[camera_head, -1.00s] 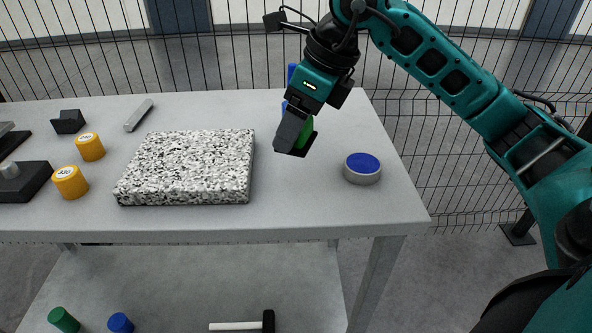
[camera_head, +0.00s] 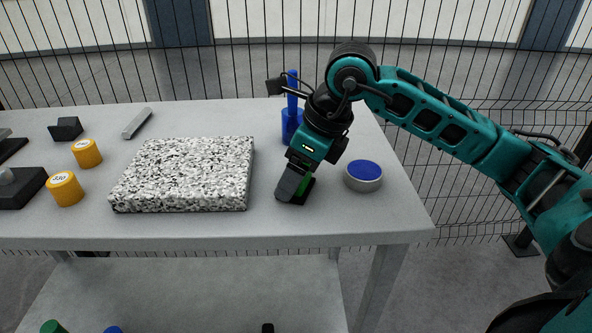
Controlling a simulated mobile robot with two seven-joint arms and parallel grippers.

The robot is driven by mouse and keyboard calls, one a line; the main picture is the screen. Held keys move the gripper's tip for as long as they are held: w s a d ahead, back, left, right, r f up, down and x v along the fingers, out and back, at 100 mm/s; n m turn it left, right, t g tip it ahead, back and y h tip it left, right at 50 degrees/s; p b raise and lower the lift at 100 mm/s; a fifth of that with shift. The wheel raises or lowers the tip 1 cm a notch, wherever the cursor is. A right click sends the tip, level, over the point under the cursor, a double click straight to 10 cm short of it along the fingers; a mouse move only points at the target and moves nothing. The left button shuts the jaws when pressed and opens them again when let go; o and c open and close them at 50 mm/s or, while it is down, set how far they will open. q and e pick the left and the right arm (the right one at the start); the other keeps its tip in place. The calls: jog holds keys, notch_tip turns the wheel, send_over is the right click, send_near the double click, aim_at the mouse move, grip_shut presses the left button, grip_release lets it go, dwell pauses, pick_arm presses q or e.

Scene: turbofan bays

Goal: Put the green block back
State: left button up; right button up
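The green block (camera_head: 305,186) shows as a small green patch between the fingers of my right gripper (camera_head: 294,192); most of it is hidden by the fingers. The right gripper points down, low over the table's right part, between the speckled slab and the round blue-topped tin. The fingers look shut on the block. I cannot tell whether the block touches the table. My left gripper is not in view.
The speckled slab (camera_head: 186,174) lies left of the gripper. The blue-topped tin (camera_head: 363,176) stands close on its right, a blue holder (camera_head: 291,124) behind. Yellow cylinders (camera_head: 65,189) stand at left. The grey table (camera_head: 270,222) is clear at its front edge.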

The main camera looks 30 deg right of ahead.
jog(key=o, duration=0.4)
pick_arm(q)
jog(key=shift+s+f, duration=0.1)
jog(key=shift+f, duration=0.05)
pick_arm(e)
jog(key=shift+o, duration=0.3)
jog(key=shift+r+p, duration=0.2)
jog(key=shift+p, duration=0.1)
pick_arm(q)
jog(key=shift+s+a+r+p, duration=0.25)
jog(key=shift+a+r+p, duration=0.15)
jog(key=shift+p, duration=0.4)
pick_arm(e)
jog(key=v, duration=1.2)
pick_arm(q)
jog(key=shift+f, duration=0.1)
pick_arm(e)
jog(key=shift+w, duration=0.1)
